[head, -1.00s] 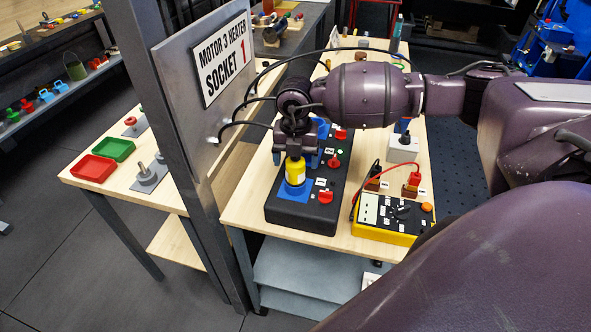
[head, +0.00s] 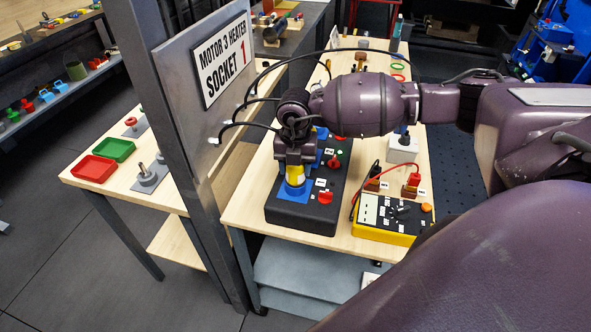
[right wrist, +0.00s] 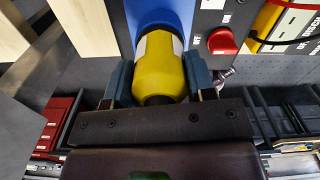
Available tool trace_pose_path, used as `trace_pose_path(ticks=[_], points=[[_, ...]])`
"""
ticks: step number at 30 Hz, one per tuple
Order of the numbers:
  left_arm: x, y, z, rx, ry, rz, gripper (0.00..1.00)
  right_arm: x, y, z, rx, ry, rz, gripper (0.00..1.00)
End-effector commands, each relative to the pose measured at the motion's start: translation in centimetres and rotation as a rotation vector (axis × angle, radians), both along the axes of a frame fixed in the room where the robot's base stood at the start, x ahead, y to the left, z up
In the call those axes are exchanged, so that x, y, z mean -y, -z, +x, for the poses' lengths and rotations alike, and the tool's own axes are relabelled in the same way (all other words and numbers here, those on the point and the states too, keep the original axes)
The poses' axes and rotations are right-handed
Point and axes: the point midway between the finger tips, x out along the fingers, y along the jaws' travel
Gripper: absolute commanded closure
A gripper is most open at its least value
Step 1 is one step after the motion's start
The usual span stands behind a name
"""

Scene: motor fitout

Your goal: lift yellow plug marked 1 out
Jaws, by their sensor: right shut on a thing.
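The yellow plug (head: 295,173) stands upright in the blue socket base (head: 294,190) at the near end of the black box (head: 309,214). My right gripper (head: 296,160) comes down over the plug from above and is shut on it. In the right wrist view the yellow plug (right wrist: 160,68) sits between the two blue-grey fingers of my right gripper (right wrist: 160,80), with the blue socket (right wrist: 158,14) beyond it. The plug's mark cannot be read. My left gripper is not in view.
A grey post with a "Motor 3 heater socket 1" sign (head: 222,60) stands left of the box. Red knobs (head: 325,197) sit on the box. A yellow multimeter (head: 392,218) with red leads lies to the right. Black cables loop from the post near my gripper.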

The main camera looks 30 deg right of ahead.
Motion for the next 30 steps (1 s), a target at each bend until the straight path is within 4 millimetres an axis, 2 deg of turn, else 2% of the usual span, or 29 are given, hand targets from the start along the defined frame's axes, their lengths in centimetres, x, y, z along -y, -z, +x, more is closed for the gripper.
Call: trace_pose_path(ticks=[5, 8, 21, 24, 30], points=[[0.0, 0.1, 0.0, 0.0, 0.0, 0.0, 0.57, 0.0, -0.9, 0.1, 0.002, 0.0, 0.001, 0.77], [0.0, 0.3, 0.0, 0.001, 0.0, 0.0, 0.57, 0.0, -2.3, 0.1, 0.004, -0.001, 0.0, 0.77], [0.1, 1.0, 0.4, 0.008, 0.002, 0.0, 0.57, 0.0, -13.1, 0.1, 0.006, 0.0, -0.001, 0.77], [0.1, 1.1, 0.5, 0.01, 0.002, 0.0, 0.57, 0.0, -15.3, 0.1, 0.005, 0.001, 0.0, 0.77], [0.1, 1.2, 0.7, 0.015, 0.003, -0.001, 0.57, 0.0, -18.5, 0.1, 0.003, 0.001, 0.0, 0.77]])
